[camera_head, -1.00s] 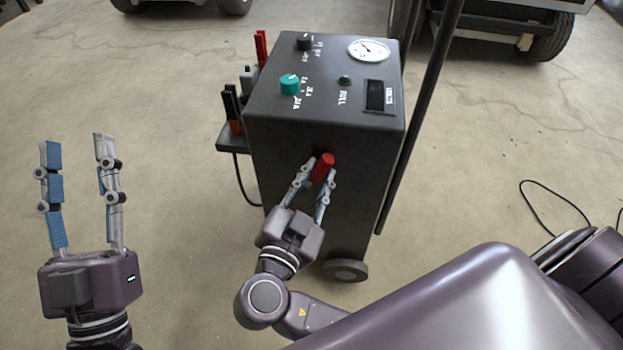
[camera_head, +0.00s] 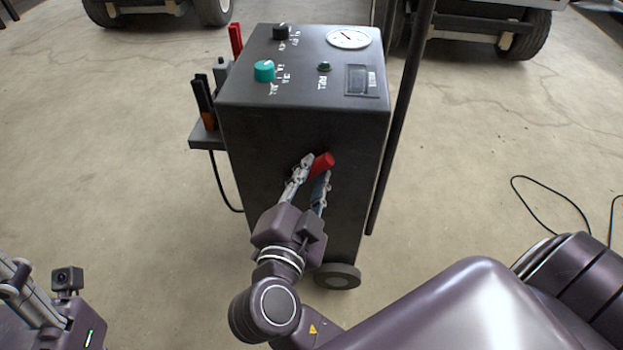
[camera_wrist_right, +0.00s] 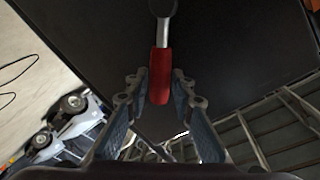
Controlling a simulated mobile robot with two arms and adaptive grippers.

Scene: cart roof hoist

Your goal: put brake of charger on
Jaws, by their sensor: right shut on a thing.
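The charger (camera_head: 310,125) is a dark grey box on wheels, with knobs and a gauge on its top. Its brake lever (camera_head: 321,164) has a red grip and sticks out from the face toward me. In the right wrist view the red grip (camera_wrist_right: 160,78) joins a bare metal stem at a dark pivot on the panel.
Red and black clamps (camera_head: 203,100) sit on a side shelf (camera_head: 206,137) with a hanging cable. A dark pole (camera_head: 400,120) stands right of the charger. A thin cable (camera_head: 548,187) lies on the floor at right. Vehicles stand behind. The floor left is clear.

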